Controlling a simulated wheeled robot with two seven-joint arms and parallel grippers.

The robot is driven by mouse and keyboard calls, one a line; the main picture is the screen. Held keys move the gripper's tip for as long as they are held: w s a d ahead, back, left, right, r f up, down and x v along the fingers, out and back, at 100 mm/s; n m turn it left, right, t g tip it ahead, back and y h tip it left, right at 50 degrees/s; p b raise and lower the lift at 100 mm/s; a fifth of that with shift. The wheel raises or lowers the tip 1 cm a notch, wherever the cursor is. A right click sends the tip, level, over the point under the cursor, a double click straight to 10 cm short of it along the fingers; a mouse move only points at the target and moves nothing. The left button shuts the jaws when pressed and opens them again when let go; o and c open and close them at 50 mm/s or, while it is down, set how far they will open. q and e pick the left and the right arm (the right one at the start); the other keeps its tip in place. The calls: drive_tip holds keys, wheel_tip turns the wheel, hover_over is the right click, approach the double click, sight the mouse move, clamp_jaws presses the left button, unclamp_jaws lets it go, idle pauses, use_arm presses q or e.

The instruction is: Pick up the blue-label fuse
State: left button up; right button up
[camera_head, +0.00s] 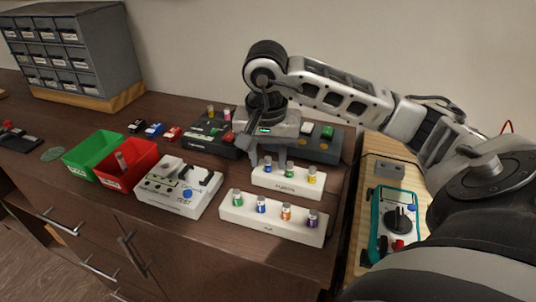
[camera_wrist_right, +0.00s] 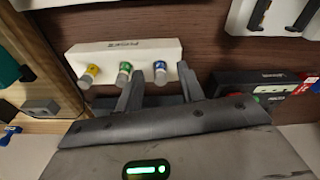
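The blue-label fuse (camera_head: 267,164) stands upright at the left end of the small white fuse rack (camera_head: 288,184), beside a green-label fuse (camera_head: 289,169) and a yellow-label fuse (camera_head: 312,174). My right gripper (camera_head: 268,160) points down over that end, open, with one finger on each side of the blue-label fuse. In the right wrist view the blue-label fuse (camera_wrist_right: 160,70) shows between the spread fingertips (camera_wrist_right: 160,76), with gaps on both sides. Another blue fuse (camera_head: 262,205) stands in the longer front rack (camera_head: 272,228). My left gripper is not in view.
The front rack also holds green, orange and purple fuses. A white tester (camera_head: 178,188), red bin (camera_head: 126,163) and green bin (camera_head: 93,150) stand to the left. A teal-cased device (camera_head: 397,222) lies at right.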

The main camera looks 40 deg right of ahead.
drive_tip(key=shift+f, duration=0.15)
clamp_jaws()
